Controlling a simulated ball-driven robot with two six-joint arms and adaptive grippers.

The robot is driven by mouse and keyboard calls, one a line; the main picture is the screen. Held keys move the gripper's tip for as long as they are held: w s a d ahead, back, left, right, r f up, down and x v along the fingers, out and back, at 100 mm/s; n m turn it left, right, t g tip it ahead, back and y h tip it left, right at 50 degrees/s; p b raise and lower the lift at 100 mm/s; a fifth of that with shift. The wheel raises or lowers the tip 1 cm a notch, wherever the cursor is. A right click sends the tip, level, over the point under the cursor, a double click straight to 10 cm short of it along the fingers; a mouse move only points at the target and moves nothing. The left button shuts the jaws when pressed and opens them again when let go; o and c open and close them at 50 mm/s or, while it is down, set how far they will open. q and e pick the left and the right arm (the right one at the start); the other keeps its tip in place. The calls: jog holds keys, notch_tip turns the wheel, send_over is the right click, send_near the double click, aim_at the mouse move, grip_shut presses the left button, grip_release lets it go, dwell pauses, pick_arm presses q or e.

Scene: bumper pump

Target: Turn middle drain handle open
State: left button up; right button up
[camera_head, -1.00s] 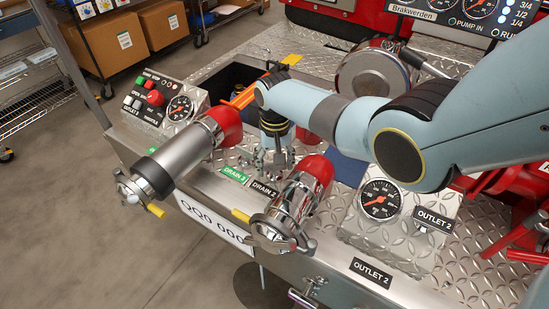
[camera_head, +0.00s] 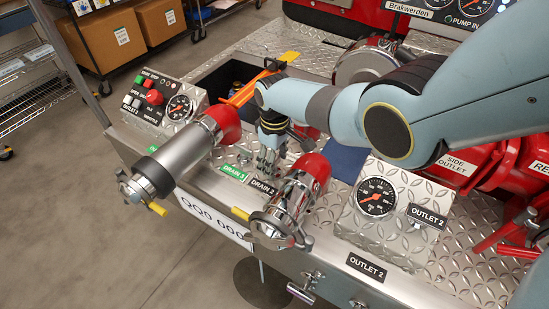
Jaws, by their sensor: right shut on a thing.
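My right arm comes in from the right and its gripper (camera_head: 268,158) points down at the deck between the two chrome outlets. The gripper is shut on a small drain handle just behind the labels; the handle is mostly hidden by the fingers, so its angle cannot be told. The green DRAIN 3 label (camera_head: 232,172) and the black DRAIN 2 label (camera_head: 262,187) lie on the plate in front of the gripper. My left gripper is not in view.
A long chrome outlet with a red collar (camera_head: 184,158) stands left of the gripper, and a shorter outlet (camera_head: 290,205) stands close at its right front. A gauge panel (camera_head: 376,197) is at right, a control panel (camera_head: 160,103) at left. An open recess lies behind.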

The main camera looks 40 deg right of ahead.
jog(key=shift+n, duration=0.4)
jog(key=o, duration=0.9)
jog(key=shift+w, duration=0.1)
jog(key=shift+r, duration=0.1)
notch_tip(320, 180, up, 12)
dwell(0.6)
